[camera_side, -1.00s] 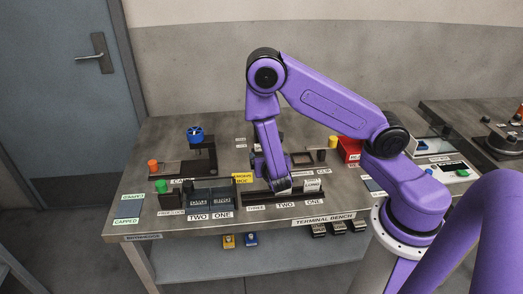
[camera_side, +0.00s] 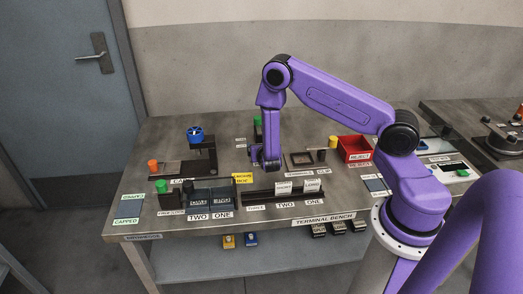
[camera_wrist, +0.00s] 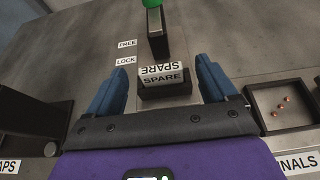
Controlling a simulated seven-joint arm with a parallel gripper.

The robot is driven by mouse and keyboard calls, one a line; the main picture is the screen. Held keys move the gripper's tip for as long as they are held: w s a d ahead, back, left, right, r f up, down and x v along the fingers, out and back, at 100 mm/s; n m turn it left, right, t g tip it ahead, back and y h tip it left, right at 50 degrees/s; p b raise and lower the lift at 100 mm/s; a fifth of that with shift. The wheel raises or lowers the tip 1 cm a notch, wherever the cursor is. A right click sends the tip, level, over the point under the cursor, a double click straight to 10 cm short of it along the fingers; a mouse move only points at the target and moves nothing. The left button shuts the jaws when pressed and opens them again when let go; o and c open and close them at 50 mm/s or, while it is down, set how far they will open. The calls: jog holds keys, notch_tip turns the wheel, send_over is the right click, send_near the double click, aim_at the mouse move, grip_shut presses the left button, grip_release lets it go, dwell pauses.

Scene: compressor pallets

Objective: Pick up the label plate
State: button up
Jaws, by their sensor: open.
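A white label plate marked SPARE (camera_wrist: 161,77) stands in a dark holder (camera_wrist: 166,91) in the wrist view. My gripper (camera_wrist: 161,66) is open, with its blue fingers on either side of the plate and clear gaps to both. In the side view my gripper (camera_side: 265,163) is low over the back middle of the bench and hides this plate. Two more white plates, a left one (camera_side: 283,188) and a right one (camera_side: 311,185), stand in the dark front rack (camera_side: 258,194) above the labels TWO and ONE.
A green-topped post (camera_wrist: 156,22) stands beyond the holder, beside FREE and LOCK labels. A shallow square tray (camera_wrist: 284,107) with small copper-coloured pieces lies to the right. In the side view, a red bin (camera_side: 355,148) is further right and a blue-wheeled fixture (camera_side: 197,140) is left.

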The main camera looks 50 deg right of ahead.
jog(key=shift+x, duration=1.35)
jog(key=shift+c, duration=0.3)
jog(key=c, duration=1)
jog(key=shift+r, duration=0.2)
